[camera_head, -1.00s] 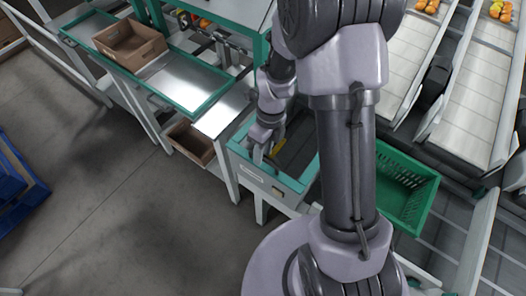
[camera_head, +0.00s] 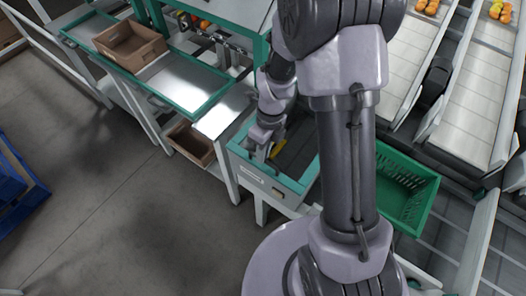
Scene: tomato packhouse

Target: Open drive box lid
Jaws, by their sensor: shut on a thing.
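The drive box (camera_head: 262,180) is a pale grey box with a teal rim, left of my column. A pale label and a small yellow mark show on its front. Its top shows a dark surface inside the rim. The contact is small and partly hidden by the gripper. I cannot tell how far the lid is raised.
A green crate (camera_head: 428,212) stands right of my column. A teal-rimmed metal bench with a brown box (camera_head: 131,60) is at upper left. Another brown box (camera_head: 188,158) sits below it. Conveyors with tomatoes are at upper right.

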